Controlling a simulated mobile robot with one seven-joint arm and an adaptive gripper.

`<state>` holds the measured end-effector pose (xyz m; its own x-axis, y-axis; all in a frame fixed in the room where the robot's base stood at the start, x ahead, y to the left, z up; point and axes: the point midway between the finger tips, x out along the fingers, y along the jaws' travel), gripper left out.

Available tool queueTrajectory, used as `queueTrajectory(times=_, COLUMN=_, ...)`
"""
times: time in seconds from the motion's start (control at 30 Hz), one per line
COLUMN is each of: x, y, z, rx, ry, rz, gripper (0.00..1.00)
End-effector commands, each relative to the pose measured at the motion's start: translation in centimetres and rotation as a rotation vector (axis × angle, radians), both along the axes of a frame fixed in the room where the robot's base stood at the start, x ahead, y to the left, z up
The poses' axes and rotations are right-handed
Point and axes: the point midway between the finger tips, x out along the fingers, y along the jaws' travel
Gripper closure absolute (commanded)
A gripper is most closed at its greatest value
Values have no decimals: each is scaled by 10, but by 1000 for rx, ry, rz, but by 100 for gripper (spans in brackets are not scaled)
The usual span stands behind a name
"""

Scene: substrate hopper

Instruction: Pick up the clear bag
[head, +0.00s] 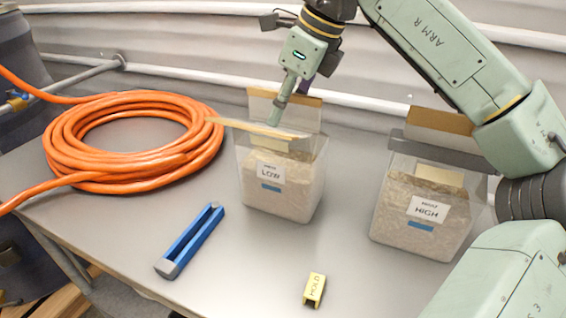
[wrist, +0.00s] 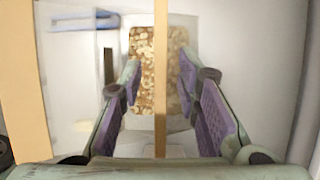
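Two clear bags of pale brown flakes stand on the grey table. The one labelled LOW (head: 283,190) is at the middle, and the one labelled HIGH (head: 425,215) is at the right. My gripper (head: 277,110) is at the top of the LOW bag, pointing down. In the wrist view my gripper (wrist: 160,72) is open, with purple-padded fingers apart on either side of a thin tan strip (wrist: 160,105). Flakes (wrist: 146,65) show beyond the fingertips. In the head view the near fingers' exact contact with the bag's top is hard to tell.
An orange hose coil (head: 70,150) lies at the left. A blue bar-shaped clip (head: 190,241) and a small yellow block marked HOLD (head: 315,290) lie at the front. A white pipe (head: 180,75) runs behind the table.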

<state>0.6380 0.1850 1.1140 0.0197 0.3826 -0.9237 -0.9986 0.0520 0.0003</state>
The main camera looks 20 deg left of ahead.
Motion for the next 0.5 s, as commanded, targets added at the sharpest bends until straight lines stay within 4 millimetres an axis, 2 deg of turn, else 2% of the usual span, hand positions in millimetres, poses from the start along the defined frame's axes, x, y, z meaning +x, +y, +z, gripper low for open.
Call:
queueTrajectory(times=0.1, x=0, y=0, z=0, rx=0, ry=0, rz=0, gripper=71)
queueTrajectory(times=0.5, x=0, y=0, z=0, rx=0, ry=0, rz=0, gripper=97)
